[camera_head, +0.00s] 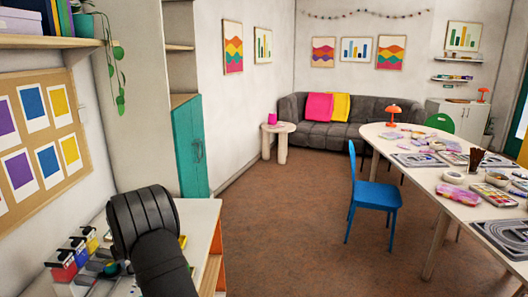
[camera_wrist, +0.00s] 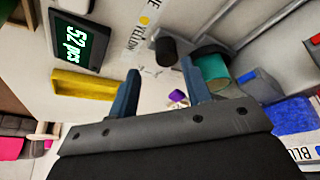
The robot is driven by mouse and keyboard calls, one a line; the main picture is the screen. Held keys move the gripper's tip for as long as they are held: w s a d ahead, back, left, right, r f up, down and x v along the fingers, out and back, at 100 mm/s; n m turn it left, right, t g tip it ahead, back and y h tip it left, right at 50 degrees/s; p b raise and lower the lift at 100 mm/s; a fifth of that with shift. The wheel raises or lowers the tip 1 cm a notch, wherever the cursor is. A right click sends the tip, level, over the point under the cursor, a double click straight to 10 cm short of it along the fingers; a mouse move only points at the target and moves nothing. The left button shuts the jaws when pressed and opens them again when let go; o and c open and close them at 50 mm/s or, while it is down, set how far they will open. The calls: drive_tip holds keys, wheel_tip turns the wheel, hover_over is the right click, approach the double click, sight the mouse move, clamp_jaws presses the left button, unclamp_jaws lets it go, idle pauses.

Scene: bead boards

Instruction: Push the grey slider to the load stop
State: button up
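My gripper (camera_wrist: 160,70) shows in the wrist view as two blue fingers held wide apart, with nothing gripped between them. A small purple piece (camera_wrist: 178,97) shows on the pale surface between the fingers. A dark cylinder (camera_wrist: 165,50) and a teal cylinder (camera_wrist: 212,62) lie past the right fingertip. Grey rails (camera_wrist: 235,30) run across the upper right; I cannot tell which part is the grey slider or where the load stop is. In the head view my dark arm covers the gripper and much of the bench.
A display reading "52 pcs" (camera_wrist: 76,42) and a yellow tray (camera_wrist: 85,84) are at left in the wrist view. A blue-filled bin (camera_wrist: 293,117) is at right. In the head view, coloured bins (camera_head: 63,268) line the bench's left side. A blue chair (camera_head: 374,195) stands away.

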clamp_jaws()
wheel_tip(320, 180, up, 8)
drive_tip(key=w+a+m+h, duration=0.1)
drive_tip(key=w+a+m, duration=0.1)
drive_tip(key=m, duration=0.1)
drive_tip(key=shift+m, duration=0.3)
drive_tip(key=x, duration=1)
drive_tip(key=shift+w+d+f, duration=0.1)
drive_tip(key=shift+w, duration=0.05)
drive_tip(key=shift+s+d+r, duration=0.15)
drive_tip(key=shift+s+d, duration=0.05)
drive_tip(key=shift+s, duration=0.3)
drive_tip(key=shift+s+d+r, duration=0.1)
drive_tip(key=shift+s+d, duration=0.15)
drive_tip(key=shift+s, duration=0.2)
drive_tip(key=shift+s+d+f, duration=0.1)
drive_tip(key=shift+s+d, duration=0.1)
drive_tip(key=shift+s, duration=0.25)
drive_tip(key=shift+s+d, duration=0.25)
drive_tip(key=shift+s, duration=0.2)
